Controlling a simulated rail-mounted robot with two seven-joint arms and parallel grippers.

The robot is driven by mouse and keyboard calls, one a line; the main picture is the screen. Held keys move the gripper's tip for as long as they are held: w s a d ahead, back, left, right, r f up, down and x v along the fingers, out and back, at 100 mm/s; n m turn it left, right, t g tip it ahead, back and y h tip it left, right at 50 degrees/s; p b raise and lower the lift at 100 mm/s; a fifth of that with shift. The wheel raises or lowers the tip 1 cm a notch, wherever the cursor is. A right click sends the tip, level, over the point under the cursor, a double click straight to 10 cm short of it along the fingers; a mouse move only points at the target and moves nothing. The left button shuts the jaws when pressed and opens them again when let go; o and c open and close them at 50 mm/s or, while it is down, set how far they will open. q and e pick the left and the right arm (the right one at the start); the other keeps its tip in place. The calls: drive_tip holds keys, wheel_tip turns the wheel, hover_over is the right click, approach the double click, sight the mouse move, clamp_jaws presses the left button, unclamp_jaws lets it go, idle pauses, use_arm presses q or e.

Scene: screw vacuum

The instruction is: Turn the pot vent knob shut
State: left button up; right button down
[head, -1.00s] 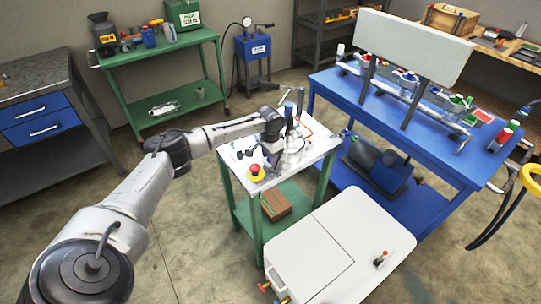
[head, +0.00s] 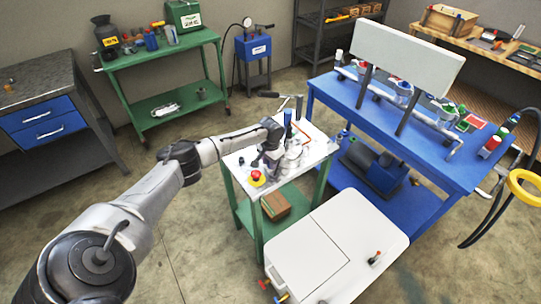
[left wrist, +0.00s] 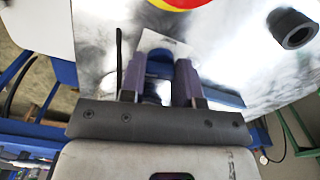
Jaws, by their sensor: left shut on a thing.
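My left gripper (head: 268,163) reaches down over the small green cart's metal top (head: 316,152), beside a shiny round metal pot (head: 291,158). In the left wrist view its two purple-grey fingers (left wrist: 160,80) are shut on a blue knob (left wrist: 159,64), which sits between them. I take this for the pot vent knob; its lower part and any marking are hidden by the fingers. In the head view the arm and gripper hide the knob. My right gripper is in neither view.
A red-and-yellow button (head: 257,178) stands on the cart's near left corner. A black cylinder (left wrist: 293,28) stands to the right in the left wrist view. A white chest (head: 335,245) is in front, a blue bench (head: 440,165) to the right. Floor at left is clear.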

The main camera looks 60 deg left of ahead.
use_arm(q)
drive_tip(key=shift+n, duration=0.3)
drive_tip(key=o, duration=0.9)
drive_tip(key=shift+r, duration=0.1)
drive_tip(key=shift+r+p, duration=1.6)
drive_tip(key=shift+r, duration=5.2)
